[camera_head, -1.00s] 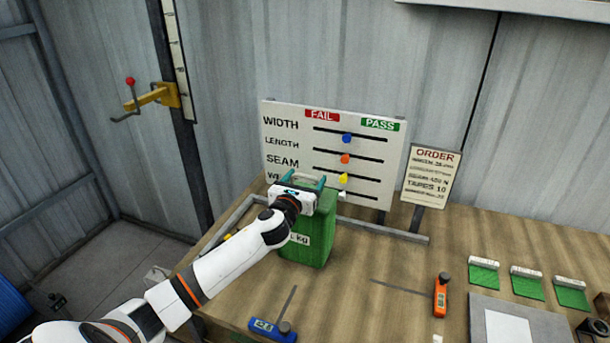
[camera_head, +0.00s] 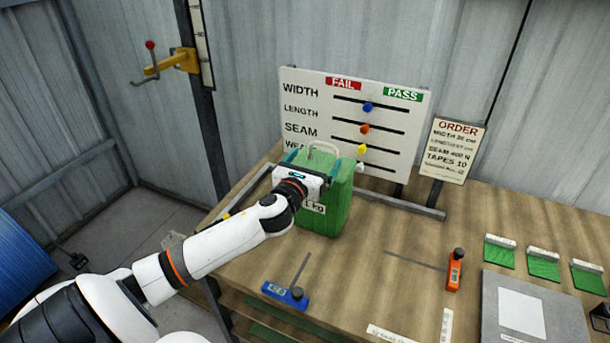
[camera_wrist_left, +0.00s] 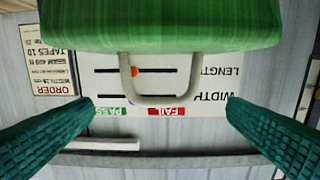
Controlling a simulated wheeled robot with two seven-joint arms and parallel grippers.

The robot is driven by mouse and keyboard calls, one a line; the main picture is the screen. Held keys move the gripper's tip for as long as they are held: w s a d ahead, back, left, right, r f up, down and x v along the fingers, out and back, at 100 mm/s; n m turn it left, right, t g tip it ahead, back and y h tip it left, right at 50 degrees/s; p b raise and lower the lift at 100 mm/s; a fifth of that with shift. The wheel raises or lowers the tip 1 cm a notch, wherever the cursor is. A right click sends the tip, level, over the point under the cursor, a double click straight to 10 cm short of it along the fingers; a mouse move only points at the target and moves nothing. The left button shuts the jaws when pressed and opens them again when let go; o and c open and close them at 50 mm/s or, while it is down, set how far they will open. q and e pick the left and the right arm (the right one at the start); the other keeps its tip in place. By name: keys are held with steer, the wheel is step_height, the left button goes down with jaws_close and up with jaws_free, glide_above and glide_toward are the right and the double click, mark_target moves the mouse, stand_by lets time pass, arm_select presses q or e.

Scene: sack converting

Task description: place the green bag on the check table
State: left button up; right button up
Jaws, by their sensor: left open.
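The green bag (camera_head: 337,205) stands upright on the wooden check table (camera_head: 370,262), near its left end and in front of the FAIL/PASS board. A pale loop handle (camera_head: 324,149) rises from its top. My left gripper (camera_head: 309,163) is at the bag's upper part, its body hiding part of the front and label. In the left wrist view the bag (camera_wrist_left: 160,25) fills the top edge, with its handle (camera_wrist_left: 160,78) between the two widely spaced teal fingers (camera_wrist_left: 157,125). The fingers are open and do not touch the handle. My right gripper is not in view.
The FAIL/PASS board (camera_head: 350,110) and an order sign (camera_head: 453,150) stand behind. A blue tool (camera_head: 287,294) and an orange tool (camera_head: 455,270) lie on the table. Green samples (camera_head: 543,265) and a grey plate (camera_head: 535,310) are at right. The table's middle is mostly clear.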

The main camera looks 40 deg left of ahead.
arm_select(q)
steer(key=b+v, duration=0.1)
steer(key=v, duration=0.4)
steer(key=shift+s, duration=0.25)
steer(key=shift+d, duration=0.1)
